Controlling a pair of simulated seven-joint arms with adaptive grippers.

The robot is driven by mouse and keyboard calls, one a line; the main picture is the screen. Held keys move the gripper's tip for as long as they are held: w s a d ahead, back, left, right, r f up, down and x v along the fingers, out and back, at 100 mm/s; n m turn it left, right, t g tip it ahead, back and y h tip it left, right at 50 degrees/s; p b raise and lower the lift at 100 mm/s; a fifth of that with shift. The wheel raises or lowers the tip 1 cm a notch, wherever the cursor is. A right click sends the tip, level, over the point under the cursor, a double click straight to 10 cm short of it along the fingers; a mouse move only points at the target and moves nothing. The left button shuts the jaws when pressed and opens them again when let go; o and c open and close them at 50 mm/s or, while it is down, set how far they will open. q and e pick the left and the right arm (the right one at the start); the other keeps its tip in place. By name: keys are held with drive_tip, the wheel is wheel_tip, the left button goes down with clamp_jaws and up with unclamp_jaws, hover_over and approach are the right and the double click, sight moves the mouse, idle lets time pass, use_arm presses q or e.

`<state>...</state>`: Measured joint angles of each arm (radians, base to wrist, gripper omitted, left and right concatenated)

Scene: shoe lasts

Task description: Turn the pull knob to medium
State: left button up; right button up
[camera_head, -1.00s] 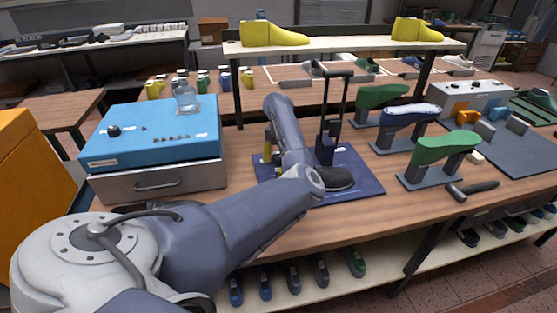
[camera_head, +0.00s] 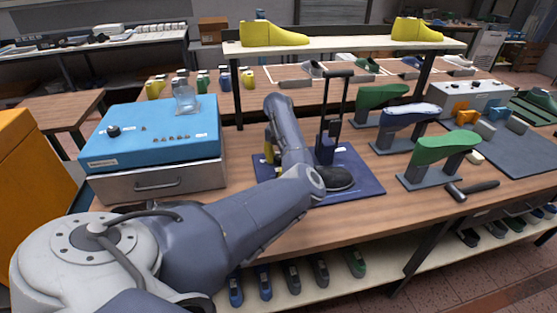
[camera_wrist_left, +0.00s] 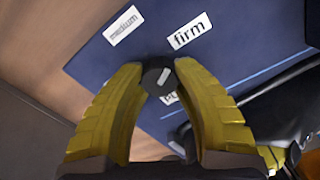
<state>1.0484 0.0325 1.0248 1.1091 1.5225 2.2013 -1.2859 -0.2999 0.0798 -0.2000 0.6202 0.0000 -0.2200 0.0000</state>
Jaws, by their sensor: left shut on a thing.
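The pull knob (camera_wrist_left: 160,79) is a small dark round knob with a pale pointer mark, on a blue base plate. In the left wrist view it sits between the tips of my left gripper's yellow fingers (camera_wrist_left: 158,74), which are shut on it. The mark slants up and to the right, roughly toward the "firm" label (camera_wrist_left: 191,31). The "medium" label (camera_wrist_left: 123,26) lies up and to the left. A third label (camera_wrist_left: 170,98) is mostly hidden behind the knob. In the head view my left gripper (camera_head: 268,152) is partly hidden behind my arm. My right gripper is not in view.
The blue base plate (camera_head: 365,181) carries a black upright stand (camera_head: 329,138) and a dark shoe form (camera_head: 337,178), close right of my left arm. Green lasts (camera_head: 447,147) stand further right. A blue control box (camera_head: 150,145) stands at left.

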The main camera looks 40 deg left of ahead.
use_arm(q)
drive_tip(key=n, duration=0.5)
drive_tip(key=shift+d+f+n, duration=0.1)
drive_tip(key=shift+d+n, duration=0.05)
drive_tip(key=shift+n, duration=0.25)
drive_tip(key=n, duration=0.5)
drive_tip(key=shift+w+n, duration=0.1)
drive_tip(key=shift+n, duration=0.2)
drive_tip(key=shift+d+n, duration=0.1)
drive_tip(key=shift+n, duration=0.2)
drive_tip(key=o, duration=1.3)
drive_tip(key=shift+c, duration=0.2)
wheel_tip(320, 180, up, 12)
